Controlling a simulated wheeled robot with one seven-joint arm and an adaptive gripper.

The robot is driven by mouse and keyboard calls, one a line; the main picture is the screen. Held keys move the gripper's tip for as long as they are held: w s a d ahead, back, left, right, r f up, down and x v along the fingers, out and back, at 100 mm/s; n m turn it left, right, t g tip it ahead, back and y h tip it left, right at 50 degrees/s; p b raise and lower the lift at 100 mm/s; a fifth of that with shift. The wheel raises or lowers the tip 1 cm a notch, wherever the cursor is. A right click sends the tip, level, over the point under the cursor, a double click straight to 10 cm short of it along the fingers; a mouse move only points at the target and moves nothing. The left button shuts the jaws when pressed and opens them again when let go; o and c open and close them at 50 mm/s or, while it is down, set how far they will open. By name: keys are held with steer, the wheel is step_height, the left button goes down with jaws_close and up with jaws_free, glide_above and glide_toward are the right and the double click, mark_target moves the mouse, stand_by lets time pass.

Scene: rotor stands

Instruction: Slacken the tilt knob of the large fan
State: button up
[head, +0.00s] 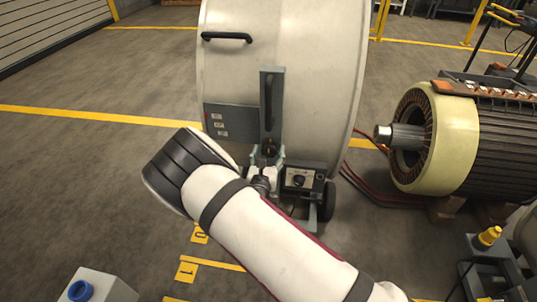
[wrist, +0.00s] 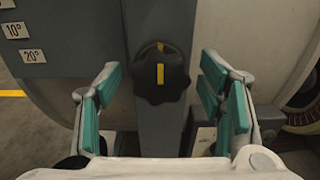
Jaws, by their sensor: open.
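The large fan (head: 300,80) is a big cream drum on a wheeled stand, with a grey upright bracket (head: 270,95) on its near side. The tilt knob (wrist: 160,78) is black and lobed, with a vertical yellow stripe, on the bracket in the wrist view. It shows small and dark in the head view (head: 268,150). My gripper (wrist: 161,100) is open, with one teal-padded finger left of the knob and one right. Both fingers look apart from the knob. I cannot tell how far the fingertips reach along it.
An angle plate (wrist: 20,38) with 10° and 20° labels sits left of the bracket. A control box (head: 303,180) stands low, right of my gripper. A large motor rotor (head: 445,140) lies at right, with red cables (head: 365,180) on the floor.

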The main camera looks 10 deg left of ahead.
steer(key=shift+c, duration=0.2)
steer(key=c, duration=1.1)
